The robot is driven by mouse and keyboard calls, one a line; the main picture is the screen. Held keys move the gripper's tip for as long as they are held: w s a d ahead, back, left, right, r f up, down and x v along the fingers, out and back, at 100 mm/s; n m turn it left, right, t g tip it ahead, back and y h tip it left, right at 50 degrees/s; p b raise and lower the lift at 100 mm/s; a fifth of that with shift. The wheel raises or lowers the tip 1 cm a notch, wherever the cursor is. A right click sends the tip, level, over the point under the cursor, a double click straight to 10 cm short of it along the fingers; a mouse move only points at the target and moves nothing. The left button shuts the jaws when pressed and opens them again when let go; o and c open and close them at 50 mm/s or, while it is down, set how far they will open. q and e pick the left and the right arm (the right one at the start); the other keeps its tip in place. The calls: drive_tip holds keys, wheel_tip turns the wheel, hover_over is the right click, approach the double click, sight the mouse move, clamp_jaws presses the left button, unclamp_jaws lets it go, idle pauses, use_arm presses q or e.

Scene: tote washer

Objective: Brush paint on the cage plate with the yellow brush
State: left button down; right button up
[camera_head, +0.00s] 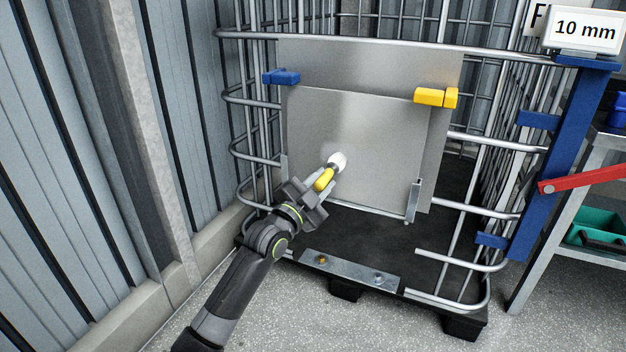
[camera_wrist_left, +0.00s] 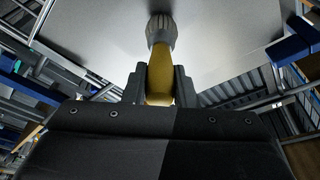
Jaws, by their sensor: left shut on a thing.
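My left gripper (camera_head: 310,192) is shut on the yellow handle of the brush (camera_head: 325,179). The brush's pale, whitish head (camera_head: 338,160) points up and away, in front of the grey metal cage plate (camera_head: 375,130). The plate is fixed on the front of the wire cage. In the left wrist view, the brush (camera_wrist_left: 160,78) stands between the two jaws (camera_wrist_left: 160,88), and its head end overlaps the plate (camera_wrist_left: 225,35). I cannot tell whether the bristles touch the plate. No distinct paint colour shows on the plate. My right gripper is not in view.
A blue clamp (camera_head: 282,77) and a yellow clamp (camera_head: 436,97) sit at the plate's upper corners. Cage bars (camera_head: 470,208) surround it. A blue post (camera_head: 560,150) with a red lever (camera_head: 590,178) and a shelf stand at right. A corrugated wall (camera_head: 75,150) is close at left.

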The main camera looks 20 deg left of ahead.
use_arm(q)
drive_tip(key=shift+f, duration=0.1)
drive_tip(key=shift+d+f+b, duration=0.15)
drive_tip(key=shift+d+f, duration=0.1)
drive_tip(key=shift+d, duration=0.3)
drive_tip(key=shift+d+f+b, duration=0.15)
drive_tip(key=shift+d+f, duration=0.1)
drive_tip(key=shift+d, duration=0.25)
drive_tip(key=shift+f, duration=0.1)
drive_tip(key=shift+a+f+b, duration=0.35)
drive_tip(key=shift+a+b, duration=0.1)
drive_tip(key=shift+a, duration=0.25)
drive_tip(key=shift+a+f+b, duration=0.3)
drive_tip(key=shift+a+b, duration=0.15)
drive_tip(key=shift+a, duration=0.25)
drive_tip(key=shift+r, duration=0.15)
drive_tip(key=d+r+p+v, duration=0.1)
drive_tip(key=p+v, duration=0.2)
drive_tip(key=v, duration=0.4)
drive_tip(key=shift+s+d, duration=0.2)
drive_tip(key=shift+d, duration=0.05)
drive_tip(key=shift+r, duration=0.1)
